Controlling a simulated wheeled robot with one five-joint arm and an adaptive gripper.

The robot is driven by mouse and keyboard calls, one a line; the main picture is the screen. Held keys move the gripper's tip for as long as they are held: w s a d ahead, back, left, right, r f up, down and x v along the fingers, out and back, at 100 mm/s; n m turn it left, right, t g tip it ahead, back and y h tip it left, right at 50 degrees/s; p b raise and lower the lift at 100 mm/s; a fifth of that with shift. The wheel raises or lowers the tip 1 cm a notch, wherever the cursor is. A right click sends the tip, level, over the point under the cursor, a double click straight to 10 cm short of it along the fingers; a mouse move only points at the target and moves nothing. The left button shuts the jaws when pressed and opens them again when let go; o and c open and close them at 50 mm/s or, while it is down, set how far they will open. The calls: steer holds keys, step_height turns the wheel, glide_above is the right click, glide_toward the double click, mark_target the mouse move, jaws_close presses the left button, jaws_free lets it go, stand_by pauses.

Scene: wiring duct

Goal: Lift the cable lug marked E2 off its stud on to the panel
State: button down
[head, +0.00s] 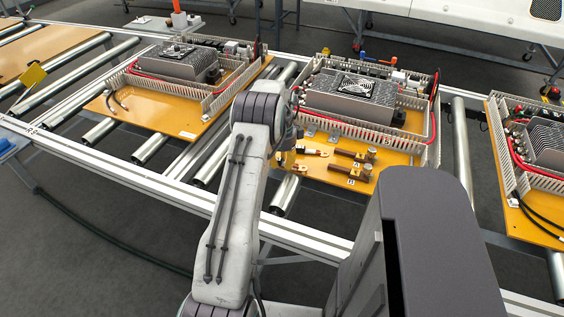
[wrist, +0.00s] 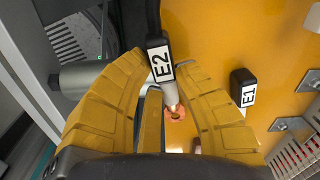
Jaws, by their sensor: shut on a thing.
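In the wrist view the cable lug marked E2 (wrist: 163,66) has a black sleeve with a white label and a copper eye at its lower end. My gripper (wrist: 158,84) has its yellow fingers on both sides of the lug and is shut on it. The panel also fills much of the wrist view (wrist: 225,35).
A second lug marked E1 (wrist: 243,90) lies right of E2. Brass-coloured terminals (head: 358,170) stand on the panel to the right of my gripper. A slotted wiring duct (head: 375,143) and a grey fan box (head: 352,97) stand behind. Conveyor rollers (head: 284,193) lie left of the panel.

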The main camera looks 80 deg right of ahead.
steer(key=shift+f+b, duration=0.3)
steer(key=shift+f, duration=0.15)
steer(key=c, duration=1)
jaws_free()
step_height(320, 180, up, 18)
steer(key=p, duration=0.6)
steer(key=shift+a, duration=0.1)
stand_by(0.4)
